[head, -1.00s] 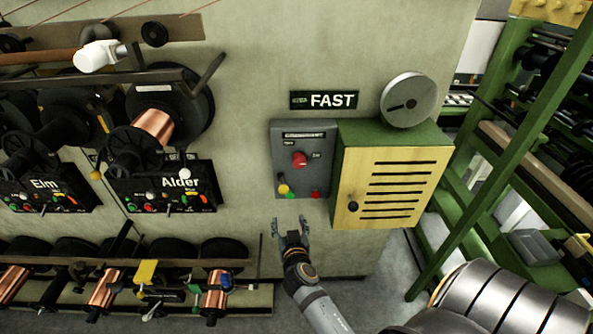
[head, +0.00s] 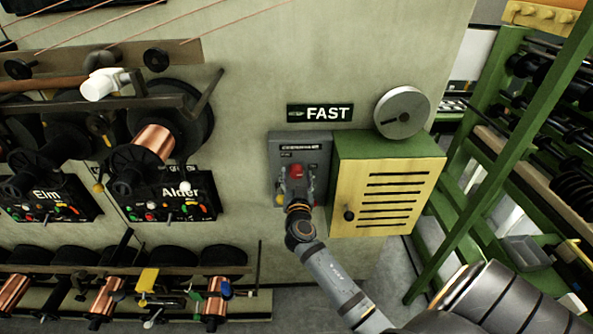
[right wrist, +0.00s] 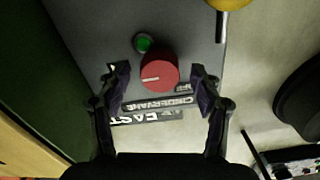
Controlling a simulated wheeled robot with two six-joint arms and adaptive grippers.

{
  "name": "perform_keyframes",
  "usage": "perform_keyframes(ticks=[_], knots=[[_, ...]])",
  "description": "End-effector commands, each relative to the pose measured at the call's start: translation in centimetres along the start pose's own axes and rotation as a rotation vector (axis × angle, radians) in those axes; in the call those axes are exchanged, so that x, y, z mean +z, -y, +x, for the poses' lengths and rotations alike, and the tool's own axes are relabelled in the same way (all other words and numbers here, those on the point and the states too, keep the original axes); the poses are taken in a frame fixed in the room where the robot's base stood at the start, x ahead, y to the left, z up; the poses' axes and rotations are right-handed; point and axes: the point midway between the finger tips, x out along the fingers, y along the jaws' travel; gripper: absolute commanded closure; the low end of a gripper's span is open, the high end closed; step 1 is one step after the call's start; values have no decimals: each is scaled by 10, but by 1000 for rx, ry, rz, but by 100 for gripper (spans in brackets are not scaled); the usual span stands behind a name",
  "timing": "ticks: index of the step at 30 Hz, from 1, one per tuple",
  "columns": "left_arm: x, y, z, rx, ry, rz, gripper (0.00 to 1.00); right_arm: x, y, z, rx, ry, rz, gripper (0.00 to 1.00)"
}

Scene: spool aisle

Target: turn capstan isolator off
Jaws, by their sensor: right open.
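A red rotary knob (head: 296,172) sits on a grey control box (head: 318,145) on the wall, under a FAST sign. The right wrist view shows the knob (right wrist: 158,70) large, with a white pointer mark toward its left side. The box's small label cannot be read surely, so I cannot confirm it says capstan isolator. My right gripper (head: 297,186) is in front of the box. In the right wrist view the gripper (right wrist: 160,76) is open, one finger on each side of the knob, with gaps to it. My left gripper is not in view.
A green button (right wrist: 143,42) is close beside the knob, and a yellow part (right wrist: 230,4) lies farther off. A green and yellow louvred cabinet (head: 390,190) adjoins the box on the right. Wire spools (head: 155,140) and the Alder panel (head: 165,195) are at left.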

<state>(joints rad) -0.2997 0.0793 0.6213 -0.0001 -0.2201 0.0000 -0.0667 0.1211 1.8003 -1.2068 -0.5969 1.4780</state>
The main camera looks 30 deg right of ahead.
Motion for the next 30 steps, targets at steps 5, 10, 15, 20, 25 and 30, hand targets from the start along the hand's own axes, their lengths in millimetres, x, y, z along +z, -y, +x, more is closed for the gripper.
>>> perform_keyframes(ticks=[5, 10, 15, 20, 25, 30], knots=[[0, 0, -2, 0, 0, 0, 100, 0, 0, 7, 0, 0, -1, 35], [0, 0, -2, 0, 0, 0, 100, 1, 0, 7, 0, 0, 0, 35], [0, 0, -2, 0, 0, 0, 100, 1, 0, 6, 0, 0, 0, 58], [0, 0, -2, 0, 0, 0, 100, 1, 0, 6, 0, 0, 0, 80], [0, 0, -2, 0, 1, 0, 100, 1, 0, 6, -1, 0, -2, 89], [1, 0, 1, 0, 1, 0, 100, 1, 0, 6, -1, 0, -29, 89]])
